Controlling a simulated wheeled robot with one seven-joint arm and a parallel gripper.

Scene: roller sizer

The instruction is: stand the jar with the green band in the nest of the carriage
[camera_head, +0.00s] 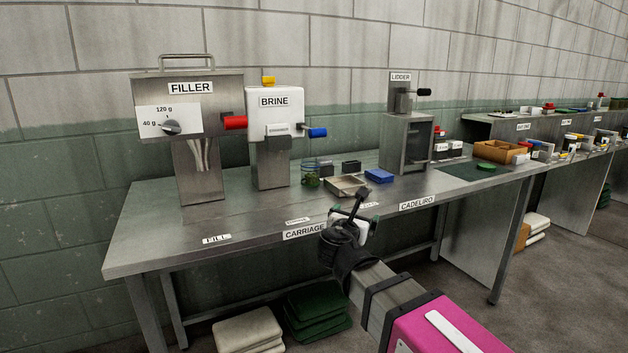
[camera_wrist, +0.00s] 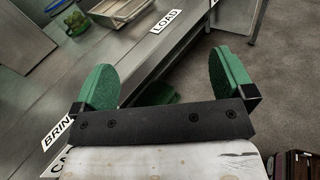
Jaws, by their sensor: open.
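My gripper (camera_head: 354,214) is over the front edge, right of that sign and apart from the jar. In the wrist view its green pads (camera_wrist: 166,85) are wide apart with nothing between them.
The filler (camera_head: 188,100) and brine machine (camera_head: 275,115) stand at the back left, the lidder (camera_head: 405,135) farther right. The bench's front left is mostly clear.

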